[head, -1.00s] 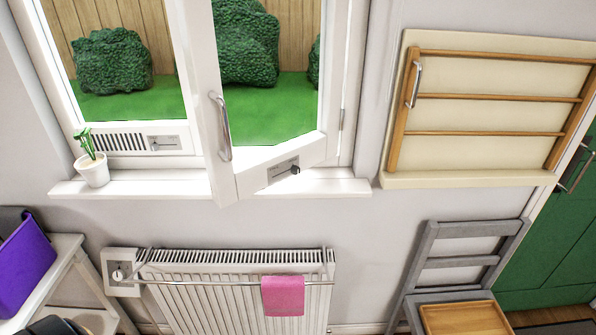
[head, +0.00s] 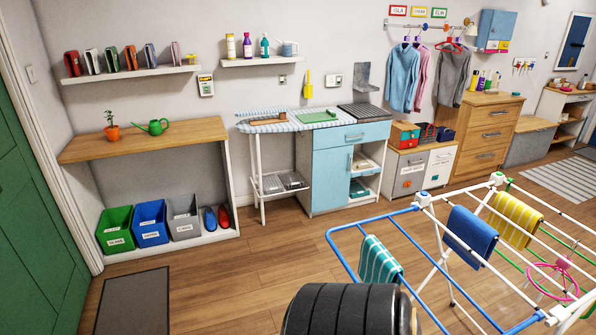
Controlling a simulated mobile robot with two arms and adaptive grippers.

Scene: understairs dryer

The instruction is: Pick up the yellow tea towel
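A yellow towel with white stripes (head: 517,218) hangs over a rail of the white and blue folding clothes airer (head: 330,243) at the lower right of the head view. A blue towel (head: 471,236) hangs to its left on the airer, and a teal and white striped towel (head: 379,262) hangs nearer the airer's left end. Neither of my grippers shows in the head view. The airer's near part is cut off by the bottom edge.
A pink round hanger (head: 553,280) hangs on the airer. Behind stand a blue cabinet (head: 332,175), wooden drawers (head: 489,133) and a wooden-topped bench (head: 150,138) with bins. Wooden floor (head: 290,255) lies clear before them; a dark mat (head: 133,303) lies left.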

